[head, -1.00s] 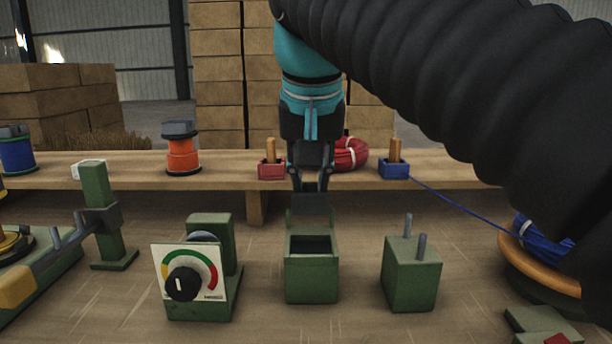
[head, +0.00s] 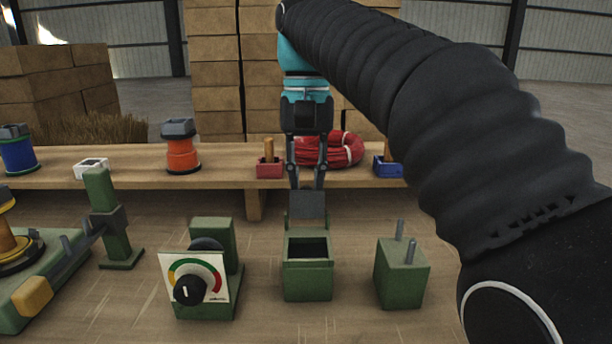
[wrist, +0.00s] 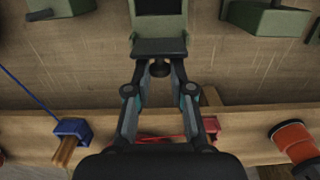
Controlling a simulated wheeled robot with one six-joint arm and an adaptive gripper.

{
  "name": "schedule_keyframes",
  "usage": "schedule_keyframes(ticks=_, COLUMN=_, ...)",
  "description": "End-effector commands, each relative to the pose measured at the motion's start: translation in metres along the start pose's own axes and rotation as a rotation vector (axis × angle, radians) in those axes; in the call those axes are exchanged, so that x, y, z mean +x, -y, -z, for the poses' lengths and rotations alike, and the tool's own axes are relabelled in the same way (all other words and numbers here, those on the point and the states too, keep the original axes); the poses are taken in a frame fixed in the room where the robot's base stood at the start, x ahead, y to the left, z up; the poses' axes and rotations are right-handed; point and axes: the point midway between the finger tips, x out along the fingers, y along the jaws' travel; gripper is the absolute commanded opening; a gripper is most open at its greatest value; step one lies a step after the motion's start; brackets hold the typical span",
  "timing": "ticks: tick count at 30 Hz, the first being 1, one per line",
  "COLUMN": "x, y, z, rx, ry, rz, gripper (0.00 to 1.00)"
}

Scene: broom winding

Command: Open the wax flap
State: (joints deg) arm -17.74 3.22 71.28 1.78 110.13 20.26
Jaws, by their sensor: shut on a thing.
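The green wax box (head: 307,280) stands on the bench, with its dark opening facing up. Its flap (head: 306,206) stands raised along the back edge of the opening, a grey-green panel. My gripper (head: 306,186) is at the flap's top edge, coming from behind and above. The box (wrist: 160,6) shows beyond the flap there. What lies inside the box is too dark to tell.
A dial unit (head: 196,278) stands left of the box, and a green block with two pegs (head: 402,275) stands right. Behind is a wooden shelf (head: 220,180) with a red tray (head: 269,170), red coil (head: 340,150), blue tray (head: 387,166) and orange spool (head: 181,155).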

Motion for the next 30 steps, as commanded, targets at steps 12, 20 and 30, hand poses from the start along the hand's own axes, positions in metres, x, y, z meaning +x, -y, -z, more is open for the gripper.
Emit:
schedule_keyframes(ticks=12, x=0.0009, y=0.0005, z=0.0021, rx=-0.001, ry=0.043, rz=0.001, gripper=0.00)
schedule_keyframes(ticks=20, x=0.0009, y=0.0004, z=0.0021, rx=-0.001, ry=0.043, rz=0.000, gripper=0.45)
schedule_keyframes(ticks=30, x=0.0009, y=0.0003, z=0.0021, rx=-0.001, ry=0.042, rz=0.000, gripper=0.47)
